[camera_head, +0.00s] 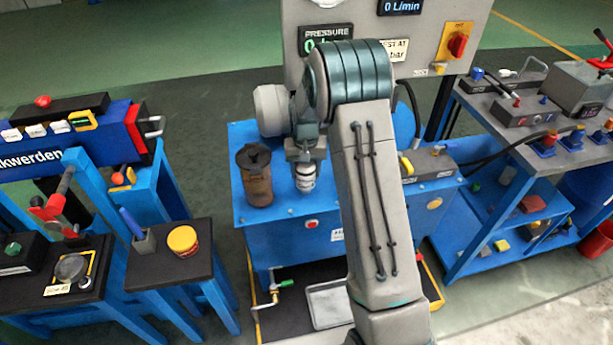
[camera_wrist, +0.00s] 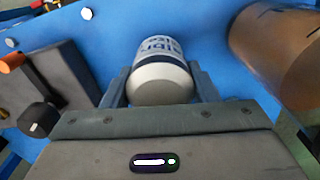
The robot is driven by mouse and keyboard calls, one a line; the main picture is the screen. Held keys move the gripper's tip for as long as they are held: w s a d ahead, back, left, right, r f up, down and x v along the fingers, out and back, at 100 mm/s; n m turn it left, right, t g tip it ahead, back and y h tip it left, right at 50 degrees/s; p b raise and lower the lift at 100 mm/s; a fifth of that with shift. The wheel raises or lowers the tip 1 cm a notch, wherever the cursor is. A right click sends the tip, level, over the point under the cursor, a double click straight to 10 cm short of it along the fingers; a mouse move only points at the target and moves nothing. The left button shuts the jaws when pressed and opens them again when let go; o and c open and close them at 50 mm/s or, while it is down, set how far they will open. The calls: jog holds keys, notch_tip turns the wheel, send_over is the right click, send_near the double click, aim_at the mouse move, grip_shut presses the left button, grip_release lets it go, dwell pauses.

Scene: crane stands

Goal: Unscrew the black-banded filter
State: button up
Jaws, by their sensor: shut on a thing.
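My gripper (camera_head: 305,158) points down over the blue bench (camera_head: 285,225) and is shut on a small white filter (camera_head: 305,179). In the head view the filter is upright, with a dark marking around its side. In the wrist view the white filter (camera_wrist: 160,72) sits between my two fingers (camera_wrist: 160,90), with a grey rounded end towards me and blue lettering.
A brown canister with a dark lid (camera_head: 257,178) stands close to the left of the filter; it also shows in the wrist view (camera_wrist: 290,50). A gauge panel (camera_head: 325,15) rises behind. A side table with a yellow-lidded jar (camera_head: 183,240) stands left. A metal tray (camera_head: 328,304) lies below.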

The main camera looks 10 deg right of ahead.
jog(key=shift+r+p, duration=0.85)
jog(key=shift+r, duration=0.7)
